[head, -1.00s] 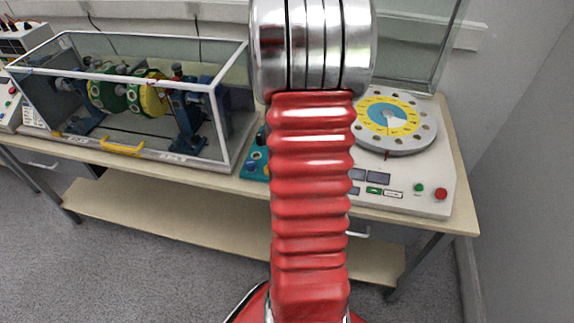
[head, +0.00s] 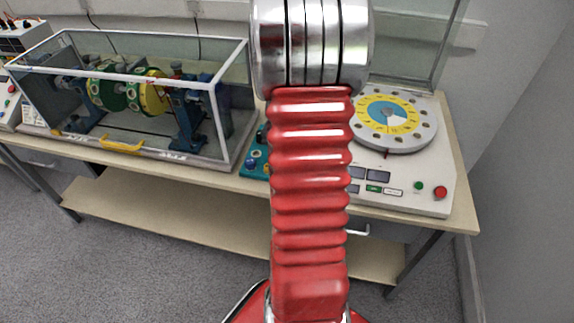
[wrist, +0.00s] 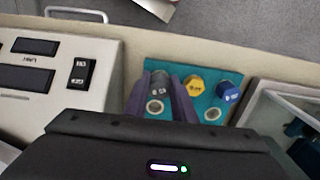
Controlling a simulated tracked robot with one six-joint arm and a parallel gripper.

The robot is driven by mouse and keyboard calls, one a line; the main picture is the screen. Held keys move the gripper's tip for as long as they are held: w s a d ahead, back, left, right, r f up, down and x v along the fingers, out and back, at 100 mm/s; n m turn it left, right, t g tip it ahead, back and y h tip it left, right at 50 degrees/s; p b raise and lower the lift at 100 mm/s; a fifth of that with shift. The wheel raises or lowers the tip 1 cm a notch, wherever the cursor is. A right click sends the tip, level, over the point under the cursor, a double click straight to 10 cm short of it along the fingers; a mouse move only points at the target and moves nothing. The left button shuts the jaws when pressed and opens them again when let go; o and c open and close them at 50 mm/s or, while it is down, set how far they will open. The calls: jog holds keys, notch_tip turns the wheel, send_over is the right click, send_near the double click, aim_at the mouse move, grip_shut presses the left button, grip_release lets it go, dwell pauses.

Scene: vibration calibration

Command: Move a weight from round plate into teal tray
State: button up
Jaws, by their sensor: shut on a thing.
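The teal tray (wrist: 210,88) lies in the upper middle of the wrist view, with a yellow weight (wrist: 195,87) and a blue weight (wrist: 228,92) in it. My gripper (wrist: 160,84) is shut on a dark grey weight (wrist: 158,80), over the tray's left part. I cannot tell whether the grey weight touches the tray. In the head view the teal tray (head: 255,157) is partly hidden behind my arm, which also hides my gripper. The round plate (head: 424,138), with a yellow and blue dial, sits on the white machine at right.
The white machine (head: 420,200) stands right of the tray, with a switch (wrist: 82,72) on its panel. A clear-walled case (head: 130,153) holding a rotor stands to the left. The bench edge (wrist: 200,50) runs just beyond the tray in the wrist view.

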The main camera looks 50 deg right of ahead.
jog(key=shift+f, duration=0.4)
dwell(0.3)
jog(key=o, duration=1.1)
notch_tip(320, 180, up, 14)
jog(key=shift+f, duration=0.15)
dwell(0.9)
